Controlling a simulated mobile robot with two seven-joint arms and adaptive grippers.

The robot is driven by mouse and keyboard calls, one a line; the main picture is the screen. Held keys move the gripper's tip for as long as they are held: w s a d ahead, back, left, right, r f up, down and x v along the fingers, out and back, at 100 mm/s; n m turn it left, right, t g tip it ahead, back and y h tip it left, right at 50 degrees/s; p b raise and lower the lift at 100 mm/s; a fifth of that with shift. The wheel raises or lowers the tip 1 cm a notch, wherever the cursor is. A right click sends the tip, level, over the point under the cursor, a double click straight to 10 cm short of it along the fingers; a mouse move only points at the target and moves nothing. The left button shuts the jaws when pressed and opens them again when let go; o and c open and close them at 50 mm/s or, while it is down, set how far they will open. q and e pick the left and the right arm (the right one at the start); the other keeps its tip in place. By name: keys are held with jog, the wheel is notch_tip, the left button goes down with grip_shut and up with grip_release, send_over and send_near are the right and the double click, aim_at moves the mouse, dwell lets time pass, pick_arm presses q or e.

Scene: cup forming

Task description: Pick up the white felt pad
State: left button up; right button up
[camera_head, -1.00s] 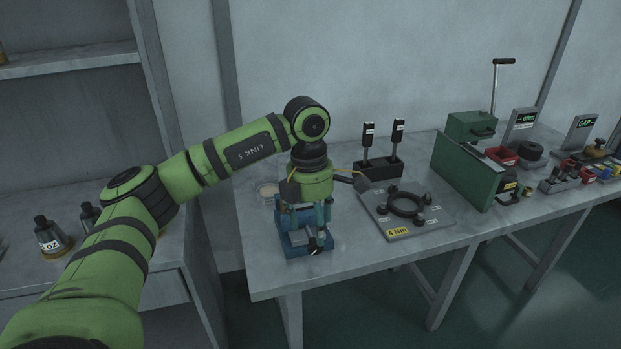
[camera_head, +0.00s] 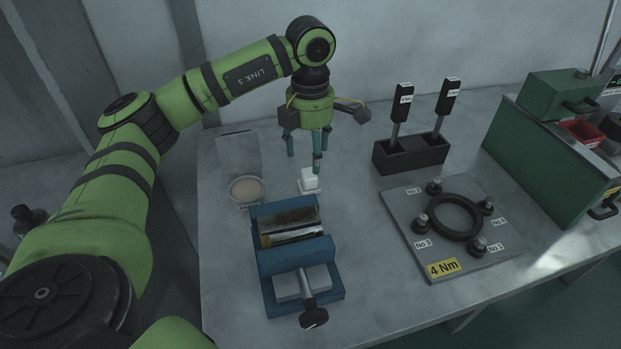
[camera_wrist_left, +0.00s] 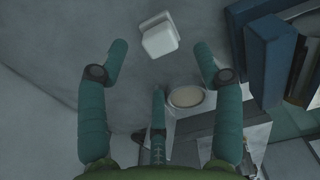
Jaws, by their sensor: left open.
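The white felt pad (camera_head: 310,181) appears as a small pale block on a thin white base, standing on the bench behind the blue vise. In the left wrist view the white block (camera_wrist_left: 159,38) lies ahead, between the lines of the two outer fingers. My left gripper (camera_head: 304,160) is open and empty, pointing down with its fingers above and around the pad's near area; one fingertip overlaps the pad in the head view. It also shows in the left wrist view (camera_wrist_left: 160,52). Contact with the pad cannot be told. My right gripper is out of view.
The blue vise (camera_head: 292,258) stands just in front. A round dish with beige contents (camera_head: 246,190) and a grey upright plate (camera_head: 238,152) are to the left. A black holder with two tools (camera_head: 410,153) and a grey plate with a black ring (camera_head: 455,250) are to the right.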

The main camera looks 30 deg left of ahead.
aim_at(309, 173)
pick_arm(q)
notch_tip(309, 173, down, 3)
jog(key=shift+s+r+p, duration=0.1)
jog(key=shift+s+p, duration=0.05)
jog(key=shift+p, duration=0.2)
notch_tip(309, 173, down, 4)
jog(key=shift+r, duration=0.25)
jog(key=shift+a+f, duration=0.1)
jog(key=shift+f, duration=0.3)
jog(key=c, duration=1.3)
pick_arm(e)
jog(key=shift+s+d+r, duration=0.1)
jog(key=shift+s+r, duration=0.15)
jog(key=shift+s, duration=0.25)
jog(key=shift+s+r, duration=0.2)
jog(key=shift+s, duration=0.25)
